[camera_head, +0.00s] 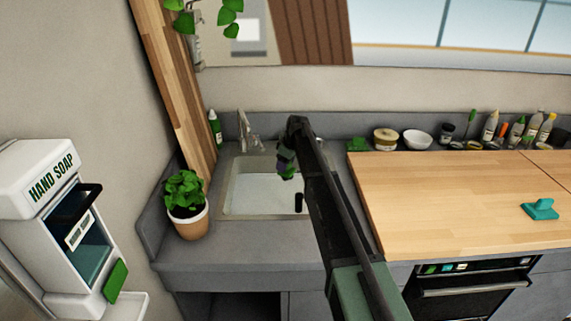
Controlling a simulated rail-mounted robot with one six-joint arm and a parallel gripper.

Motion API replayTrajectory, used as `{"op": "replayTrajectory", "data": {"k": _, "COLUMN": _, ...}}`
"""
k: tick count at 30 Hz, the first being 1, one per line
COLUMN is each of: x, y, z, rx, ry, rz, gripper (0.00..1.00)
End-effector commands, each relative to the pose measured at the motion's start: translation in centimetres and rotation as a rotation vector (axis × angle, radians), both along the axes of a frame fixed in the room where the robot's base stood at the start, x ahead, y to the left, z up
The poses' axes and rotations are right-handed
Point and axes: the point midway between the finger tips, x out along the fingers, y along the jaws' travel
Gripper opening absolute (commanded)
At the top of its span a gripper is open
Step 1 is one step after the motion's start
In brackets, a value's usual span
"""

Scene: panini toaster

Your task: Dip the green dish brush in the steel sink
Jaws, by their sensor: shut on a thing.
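The steel sink (229,206) is set into the grey counter left of the wooden worktop, with a pale basin and a tap (245,132) behind it. My arm reaches in from the lower right, and my gripper (286,163) is over the right part of the sink. It is shut on a small green thing, seemingly the green dish brush (288,174), of which only a little shows. Its height above the basin floor is hard to judge. A small black shape (298,203) shows in the basin below; I cannot tell what it is.
A potted plant (187,205) stands at the sink's left front, and a green bottle (214,128) behind. Bowls, jars and bottles line the back right. A soap dispenser (75,230) is left.

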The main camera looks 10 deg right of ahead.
Motion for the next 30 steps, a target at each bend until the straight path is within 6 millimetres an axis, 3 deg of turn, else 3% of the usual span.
{"op": "replayTrajectory", "data": {"k": 8, "x": 0.0, "y": 0.0, "z": -1.8, "rx": 0.001, "ry": 0.0, "rz": -0.002, "gripper": 0.27}}
{"op": "replayTrajectory", "data": {"k": 30, "x": 0.0, "y": 0.0, "z": -16.0, "rx": 0.001, "ry": -0.001, "rz": -0.002, "gripper": 0.27}}
